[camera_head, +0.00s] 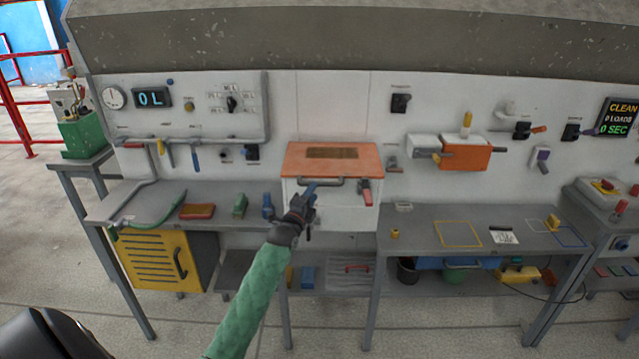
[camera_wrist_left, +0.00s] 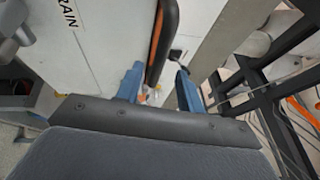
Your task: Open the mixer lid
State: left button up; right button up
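The mixer is a white box (camera_head: 335,217) on the wall bench, with an orange lid (camera_head: 360,160) that lies closed on top. A grey bar handle (camera_head: 338,181) runs along the lid's front. My left gripper (camera_head: 311,188) is at the left part of this handle. In the left wrist view its two blue fingers (camera_wrist_left: 160,86) stand apart. A dark bar with an orange strip (camera_wrist_left: 165,40) reaches down between them, with gaps beside it. I cannot tell whether a finger touches it. My right gripper is not in view.
A red-handled latch (camera_head: 366,192) sits on the mixer's front right. Small blocks, including a green one (camera_head: 240,206), stand on the left bench. An orange hopper (camera_head: 465,154) is on the wall to the right.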

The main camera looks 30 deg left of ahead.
aim_at(319, 184)
pick_arm(q)
jog(key=p+x, duration=0.2)
jog(key=x, duration=0.3)
jog(key=shift+w, duration=0.45)
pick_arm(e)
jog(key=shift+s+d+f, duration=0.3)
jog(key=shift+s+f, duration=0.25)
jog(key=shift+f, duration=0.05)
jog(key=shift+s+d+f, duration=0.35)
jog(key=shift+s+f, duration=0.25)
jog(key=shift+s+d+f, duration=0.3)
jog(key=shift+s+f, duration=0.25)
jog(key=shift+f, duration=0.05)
pick_arm(q)
grip_shut()
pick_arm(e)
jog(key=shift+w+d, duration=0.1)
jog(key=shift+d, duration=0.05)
